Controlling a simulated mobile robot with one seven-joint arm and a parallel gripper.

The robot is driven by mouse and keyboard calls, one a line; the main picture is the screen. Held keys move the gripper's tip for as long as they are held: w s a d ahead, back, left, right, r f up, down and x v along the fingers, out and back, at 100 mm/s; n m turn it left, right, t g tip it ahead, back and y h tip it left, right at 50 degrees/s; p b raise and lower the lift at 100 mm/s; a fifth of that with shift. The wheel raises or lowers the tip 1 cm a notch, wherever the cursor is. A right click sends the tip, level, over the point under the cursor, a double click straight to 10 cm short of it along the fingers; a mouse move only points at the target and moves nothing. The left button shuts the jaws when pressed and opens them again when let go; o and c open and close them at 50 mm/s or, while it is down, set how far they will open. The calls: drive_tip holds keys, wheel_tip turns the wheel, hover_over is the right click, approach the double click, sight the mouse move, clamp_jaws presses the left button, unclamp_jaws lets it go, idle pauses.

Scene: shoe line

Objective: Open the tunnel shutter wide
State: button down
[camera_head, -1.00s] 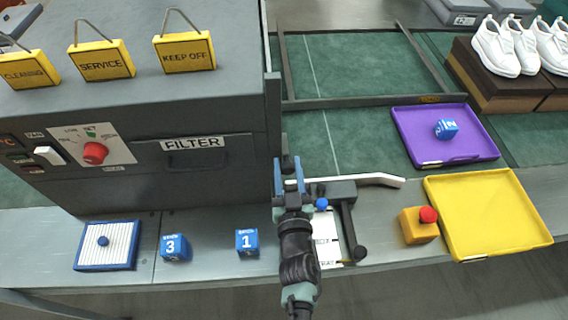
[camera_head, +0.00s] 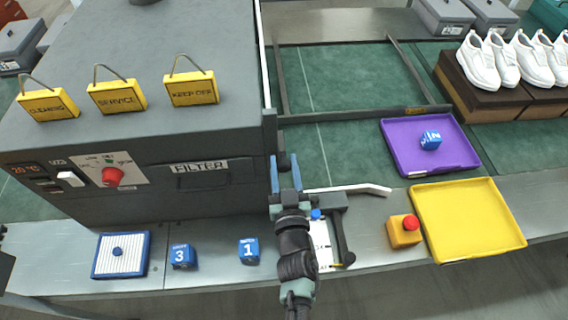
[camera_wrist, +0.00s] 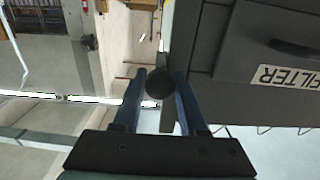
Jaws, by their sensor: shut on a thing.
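The grey tunnel housing (camera_head: 215,135) stands at the left in the head view. A dark upright edge (camera_head: 270,130) at its right end looks like the tunnel shutter, seen nearly edge-on. How far it stands open I cannot tell. My gripper (camera_head: 285,162) is beside this edge, pointing away from the head camera. In the wrist view a round dark knob (camera_wrist: 160,84) sits between the two blue fingers of my gripper (camera_wrist: 160,90), which are shut on it. A thin dark strip (camera_wrist: 168,115) shows just behind the knob.
A lever with a white bar (camera_head: 350,189) lies close right of my gripper. A yellow box with a red button (camera_head: 404,231), a yellow tray (camera_head: 468,222) and a purple tray (camera_head: 400,150) are further right. Blue cubes (camera_head: 249,250) (camera_head: 182,256) stand in front of the housing.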

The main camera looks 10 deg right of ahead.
drive_tip(key=shift+r, duration=0.15)
drive_tip(key=shift+c, duration=2.4)
unclamp_jaws()
drive_tip(key=shift+s+f, duration=0.2)
drive_tip(key=shift+s, duration=0.35)
drive_tip(key=s+b, duration=0.2)
drive_tip(key=s, duration=0.9)
drive_tip(key=shift+s, duration=0.4)
drive_tip(key=shift+r, duration=0.1)
